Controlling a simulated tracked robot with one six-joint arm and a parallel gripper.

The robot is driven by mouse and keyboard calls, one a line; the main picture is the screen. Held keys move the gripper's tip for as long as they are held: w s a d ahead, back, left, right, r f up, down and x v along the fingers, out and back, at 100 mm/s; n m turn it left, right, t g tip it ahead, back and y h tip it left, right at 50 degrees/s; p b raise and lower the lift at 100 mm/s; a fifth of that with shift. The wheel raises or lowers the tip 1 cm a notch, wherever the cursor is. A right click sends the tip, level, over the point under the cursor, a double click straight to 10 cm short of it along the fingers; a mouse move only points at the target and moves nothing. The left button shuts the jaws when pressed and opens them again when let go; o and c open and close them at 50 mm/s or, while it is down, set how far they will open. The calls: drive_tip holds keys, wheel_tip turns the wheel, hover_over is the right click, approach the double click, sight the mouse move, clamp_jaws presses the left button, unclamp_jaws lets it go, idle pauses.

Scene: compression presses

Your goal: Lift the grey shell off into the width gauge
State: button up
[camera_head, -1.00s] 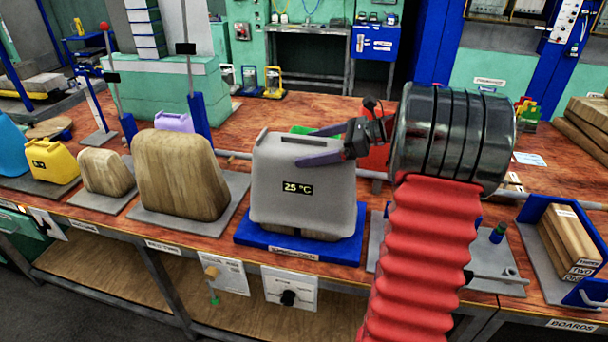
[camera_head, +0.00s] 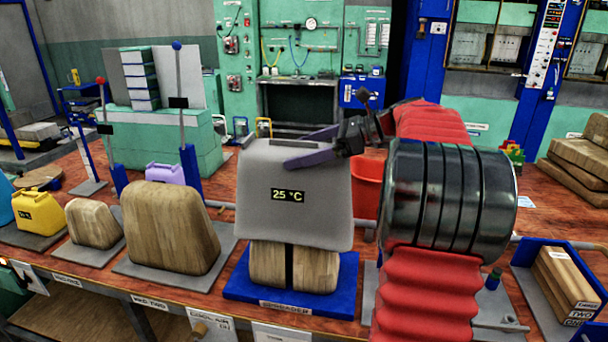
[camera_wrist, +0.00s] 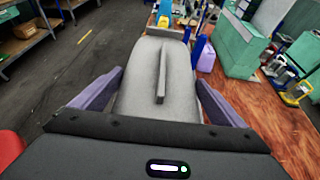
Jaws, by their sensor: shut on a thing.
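The grey shell (camera_head: 293,213), with a "25 °C" display on its front, hangs upright above a split wooden block (camera_head: 266,268) on a blue base (camera_head: 236,289). The block's lower part shows below the shell; its upper part is hidden inside. My gripper (camera_head: 305,147) comes from the right and is shut on the shell near its top. In the wrist view the shell (camera_wrist: 146,106) lies between the two purple fingers (camera_wrist: 160,92), with its raised ridge in the middle. I cannot make out the width gauge for certain.
Other wooden blocks (camera_head: 172,228) stand on grey plates to the left, with a yellow container (camera_head: 38,211) beyond. Blue-based levers (camera_head: 190,165) rise behind them. A red bucket (camera_head: 367,188) stands behind the shell's right side. A blue rack of boards (camera_head: 525,250) is at right.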

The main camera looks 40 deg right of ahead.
drive_tip(key=shift+r, duration=2.3)
